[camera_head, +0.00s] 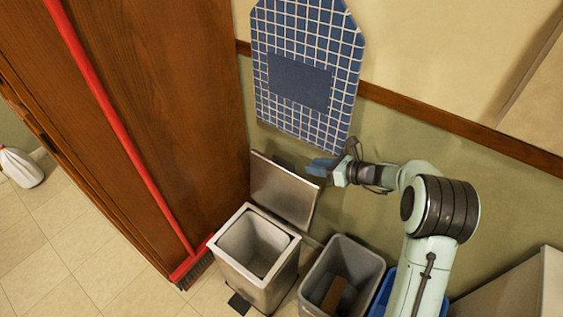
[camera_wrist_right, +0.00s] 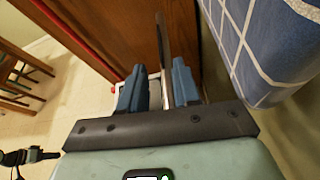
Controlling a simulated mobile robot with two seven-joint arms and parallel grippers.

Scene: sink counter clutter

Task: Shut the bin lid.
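The metal bin (camera_head: 245,280) stands on the floor against the wooden cabinet. Its lid (camera_head: 284,192) is open, standing nearly upright behind the opening and leaning toward the wall. My right gripper (camera_head: 321,168) is at the upper right edge of the lid. In the right wrist view, the blue fingers of my right gripper (camera_wrist_right: 158,88) are apart. The lid (camera_wrist_right: 164,50) shows nearly edge-on as a thin strip between them, closer to the right finger. Whether a finger touches it is unclear. My left gripper is not in view.
A grey open bin (camera_head: 345,258) with a brown item inside stands right of the metal bin, and a blue container (camera_head: 382,292) is partly behind my arm. A red broom (camera_head: 130,150) leans on the cabinet. A blue checked board (camera_head: 305,75) hangs above the lid.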

